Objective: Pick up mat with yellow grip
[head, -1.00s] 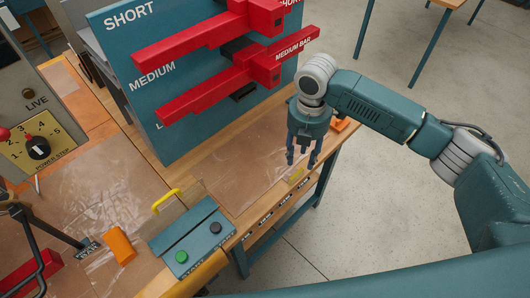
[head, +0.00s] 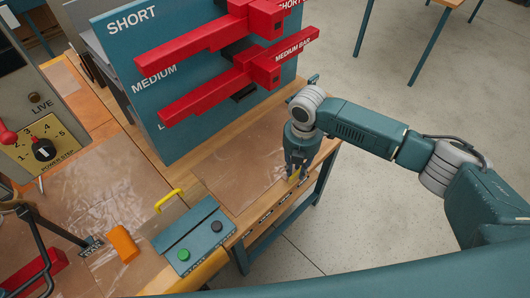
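The mat (head: 238,168) is a thin, brownish, see-through sheet lying flat on the wooden bench, below the blue rack. Its small yellow grip (head: 294,176) is at the mat's right edge, near the bench's front edge, and is partly covered by my fingers. My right gripper (head: 296,177) points down at the grip with its fingers close around it. Whether the fingers are pressed on the grip cannot be made out. My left gripper is not in view.
A blue rack (head: 140,72) with red bars stands behind the mat. A control box (head: 194,235) with green and black buttons and a yellow handle (head: 168,200) are left of the mat. An orange block (head: 123,243) lies farther left. Open floor is at right.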

